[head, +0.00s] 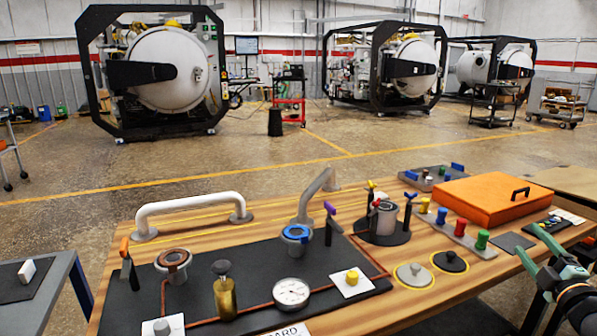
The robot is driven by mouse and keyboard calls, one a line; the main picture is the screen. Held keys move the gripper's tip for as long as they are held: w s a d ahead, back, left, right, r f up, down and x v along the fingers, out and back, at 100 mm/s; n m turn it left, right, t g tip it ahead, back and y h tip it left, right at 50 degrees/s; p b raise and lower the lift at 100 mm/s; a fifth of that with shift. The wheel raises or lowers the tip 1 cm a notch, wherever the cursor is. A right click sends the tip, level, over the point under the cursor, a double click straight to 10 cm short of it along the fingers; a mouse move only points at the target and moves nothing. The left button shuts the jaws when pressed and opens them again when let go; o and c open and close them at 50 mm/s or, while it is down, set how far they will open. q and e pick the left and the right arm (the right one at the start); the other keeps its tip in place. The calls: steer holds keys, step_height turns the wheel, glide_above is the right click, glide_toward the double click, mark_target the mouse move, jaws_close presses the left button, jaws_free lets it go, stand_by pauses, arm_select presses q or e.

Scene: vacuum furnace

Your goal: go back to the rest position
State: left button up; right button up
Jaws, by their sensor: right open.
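My right gripper (541,256) is at the lower right corner of the head view, dark with green parts. Its fingers are apart and nothing shows between them. It is by the right front edge of the wooden workbench (437,291), near a small dark pad (511,242); I cannot tell its height over the edge. My left gripper is not in view.
A side table (50,290) stands left. Furnaces (168,69) stand far back across open floor.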

steer(key=s+d+f+m+g+h, duration=0.2)
steer(key=d+f+m+g+h, duration=0.25)
steer(key=d+f+m, duration=0.4)
steer(key=s+a+f+g+y, duration=0.1)
steer(key=s+a+f+y, duration=0.1)
steer(key=s+a+f, duration=0.5)
steer(key=s+a+f+m+g+y, duration=0.1)
steer(key=s+a+f+g+y, duration=0.15)
steer(key=a+f, duration=0.9)
steer(key=s+a+f+g+y, duration=0.1)
steer(key=s+a+f+y, duration=0.35)
steer(key=a, duration=0.75)
steer(key=s+a+f+m+g, duration=0.1)
steer(key=s+a+f+m, duration=0.15)
steer(key=s+a, duration=1.1)
arm_select(q)
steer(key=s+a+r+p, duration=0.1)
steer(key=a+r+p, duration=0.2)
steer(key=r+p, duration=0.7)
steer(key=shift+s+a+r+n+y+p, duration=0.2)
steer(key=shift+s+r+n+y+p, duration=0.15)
steer(key=shift+p, duration=1.9)
arm_select(e)
step_height(320, 180, up, 10)
steer(key=s, duration=0.1)
steer(key=shift+s+d+r+m, duration=0.2)
steer(key=shift+r+m, duration=0.05)
steer(key=shift+m, duration=0.05)
